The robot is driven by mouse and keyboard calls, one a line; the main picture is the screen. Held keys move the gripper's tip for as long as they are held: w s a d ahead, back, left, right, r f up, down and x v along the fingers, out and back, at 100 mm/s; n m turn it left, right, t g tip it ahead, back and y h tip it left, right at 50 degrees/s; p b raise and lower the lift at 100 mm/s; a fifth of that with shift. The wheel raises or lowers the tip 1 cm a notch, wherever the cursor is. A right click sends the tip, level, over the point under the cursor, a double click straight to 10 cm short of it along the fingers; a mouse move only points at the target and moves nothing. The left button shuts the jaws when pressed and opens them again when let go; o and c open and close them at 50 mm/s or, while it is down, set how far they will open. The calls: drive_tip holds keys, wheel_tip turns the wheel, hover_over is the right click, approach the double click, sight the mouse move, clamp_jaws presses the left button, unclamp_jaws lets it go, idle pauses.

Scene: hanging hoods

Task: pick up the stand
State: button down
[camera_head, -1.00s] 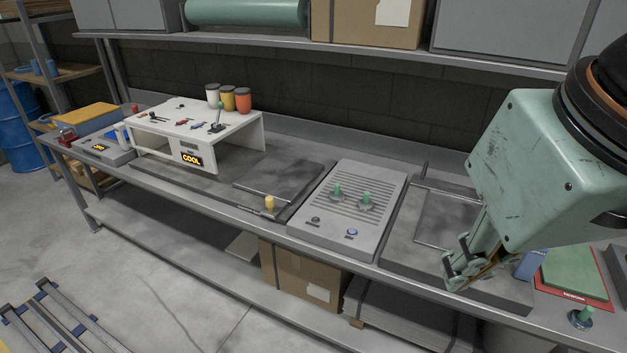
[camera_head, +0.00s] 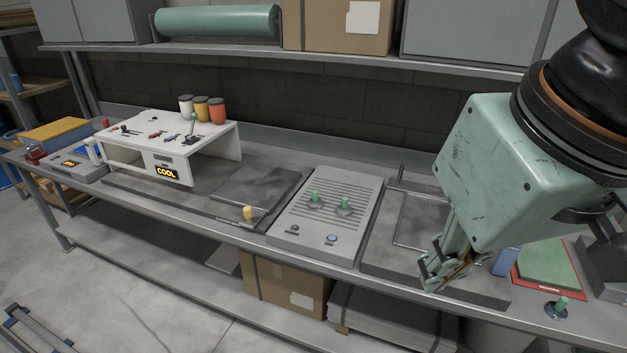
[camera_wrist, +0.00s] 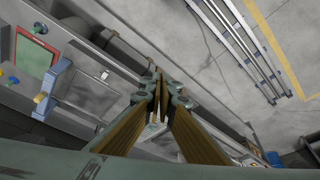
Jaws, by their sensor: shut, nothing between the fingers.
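Nothing is clearly marked as the stand. A blue upright piece (camera_head: 507,262) stands partly hidden behind my gripper in the head view; its blue frame also shows at the left of the wrist view (camera_wrist: 54,88). A white open-sided bench unit (camera_head: 211,150) with a "COOL" sign stands at the left of the table. My gripper (camera_head: 432,278) points down near the front of the right dark plate (camera_head: 390,265), left of the blue piece. In the wrist view the fingertips (camera_wrist: 160,88) are together and hold nothing.
A grey slotted panel (camera_head: 309,238) carries two green-handled pieces (camera_head: 315,200). Another green-handled piece (camera_head: 559,307) stands on the right front edge, by a red-and-green pad (camera_head: 548,262). Jars (camera_head: 202,108) stand on the white unit. A shelf (camera_head: 250,50) runs above the table.

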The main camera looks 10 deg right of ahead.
drive_tip(key=c, duration=3.3)
unclamp_jaws()
drive_tip(key=shift+c, duration=0.2)
drive_tip(key=o, duration=0.8)
drive_tip(key=shift+w, duration=0.1)
